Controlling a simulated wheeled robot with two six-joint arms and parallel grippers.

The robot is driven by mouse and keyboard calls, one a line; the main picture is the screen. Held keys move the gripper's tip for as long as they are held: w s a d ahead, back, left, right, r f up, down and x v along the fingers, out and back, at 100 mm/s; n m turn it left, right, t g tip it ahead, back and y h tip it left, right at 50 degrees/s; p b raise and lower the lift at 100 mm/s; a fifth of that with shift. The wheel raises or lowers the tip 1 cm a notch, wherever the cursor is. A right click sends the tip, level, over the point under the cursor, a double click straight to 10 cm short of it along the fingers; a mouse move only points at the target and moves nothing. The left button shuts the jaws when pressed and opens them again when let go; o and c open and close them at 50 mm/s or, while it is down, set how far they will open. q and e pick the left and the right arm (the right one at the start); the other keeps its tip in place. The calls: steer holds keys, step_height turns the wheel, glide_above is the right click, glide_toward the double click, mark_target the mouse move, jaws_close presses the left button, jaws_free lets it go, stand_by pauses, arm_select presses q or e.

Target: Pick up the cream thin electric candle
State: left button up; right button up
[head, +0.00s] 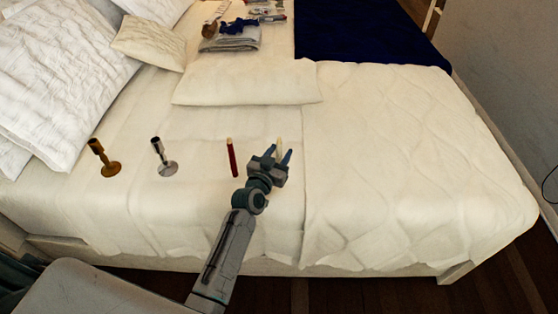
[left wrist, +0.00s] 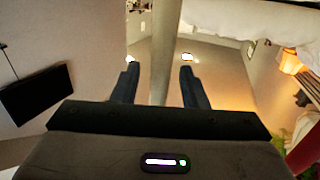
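The cream thin candle (head: 279,147) stands upright on the bed, right of a red candle (head: 232,157). My left gripper (head: 283,157) is at the cream candle, with one finger on each side of it. In the left wrist view the cream candle (left wrist: 165,45) passes between the two fingers (left wrist: 158,82). A gap shows between each finger and the candle, so the gripper looks open around it. The candle's lower part is hidden by the gripper. My right gripper is not in view.
A gold candlestick (head: 105,160) and a silver candlestick (head: 163,158) stand to the left on the bed (head: 400,170). A pillow (head: 245,82) and folded grey cloth (head: 232,40) lie behind. The bed to the right is clear.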

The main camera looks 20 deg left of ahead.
arm_select(q)
jaws_close()
steer(key=shift+r, duration=0.15)
